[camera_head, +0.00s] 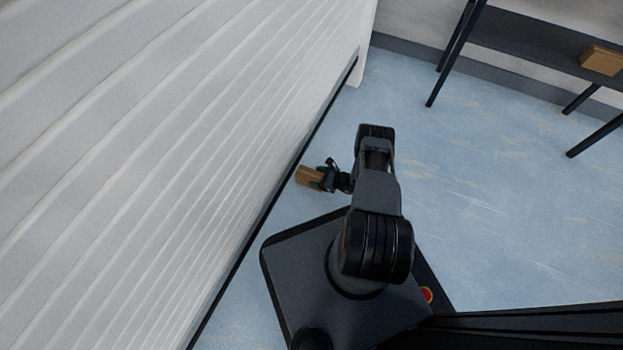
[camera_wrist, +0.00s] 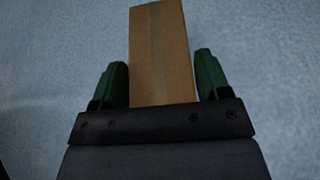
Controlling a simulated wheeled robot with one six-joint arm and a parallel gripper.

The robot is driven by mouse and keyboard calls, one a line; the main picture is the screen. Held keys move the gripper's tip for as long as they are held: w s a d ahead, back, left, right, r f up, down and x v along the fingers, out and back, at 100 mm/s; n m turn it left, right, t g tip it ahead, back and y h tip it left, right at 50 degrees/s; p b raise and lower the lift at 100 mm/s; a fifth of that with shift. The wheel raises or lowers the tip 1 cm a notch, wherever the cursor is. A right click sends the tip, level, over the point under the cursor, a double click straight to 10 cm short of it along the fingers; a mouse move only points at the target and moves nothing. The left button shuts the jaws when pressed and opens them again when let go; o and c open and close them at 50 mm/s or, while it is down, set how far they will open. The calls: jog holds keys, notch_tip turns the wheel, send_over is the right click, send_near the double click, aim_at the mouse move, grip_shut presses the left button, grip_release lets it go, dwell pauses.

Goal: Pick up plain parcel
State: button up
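A brown box-shaped parcel (camera_wrist: 161,50) with a paler tape strip along its middle lies between the two green fingers of my gripper (camera_wrist: 162,85) in the wrist view. The fingers sit close against its left and right sides, and I see no label on the face shown. In the head view the parcel (camera_head: 308,177) sticks out to the left from my gripper (camera_head: 319,178), over the floor beside the white ribbed wall. The near end of the parcel is hidden behind the gripper body.
A dark conveyor or bench (camera_head: 540,42) on thin legs stands at the upper right with another brown box (camera_head: 602,60) on it. The white ribbed wall (camera_head: 150,130) is close on the left. Blue floor (camera_head: 480,190) is clear on the right.

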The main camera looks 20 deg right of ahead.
jog(key=c, duration=0.6)
